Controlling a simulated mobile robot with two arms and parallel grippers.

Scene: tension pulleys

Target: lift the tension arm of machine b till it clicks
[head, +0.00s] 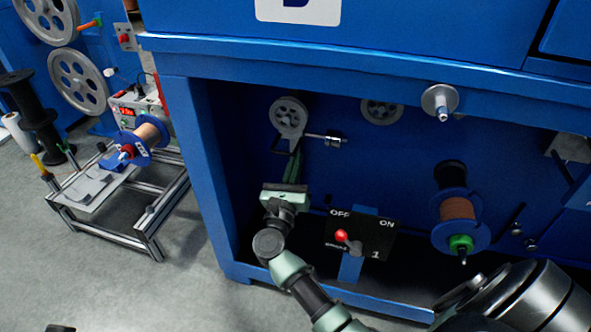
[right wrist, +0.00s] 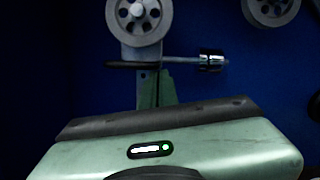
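Machine b (head: 340,52) is the big blue cabinet, with part of its letter plate at the top. In its open recess, the tension arm (head: 318,136) is a thin rod with a dark and silver weight, below a grey pulley (head: 289,115). In the right wrist view the tension arm (right wrist: 185,60) lies roughly level under the pulley (right wrist: 135,14). My right gripper (head: 294,166) points into the recess, its narrow green fingers close together. Their tips (right wrist: 156,80) reach the rod; I cannot tell whether it lies between them. My left gripper is not in view.
A black switch panel (head: 372,232) with a red-knobbed lever stands right of my right gripper. A copper wire spool (head: 458,210) sits farther right. Another pulley (head: 381,110) is at the back. The recess's left post (head: 205,150) is close to my arm. A second spool rig stands at left.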

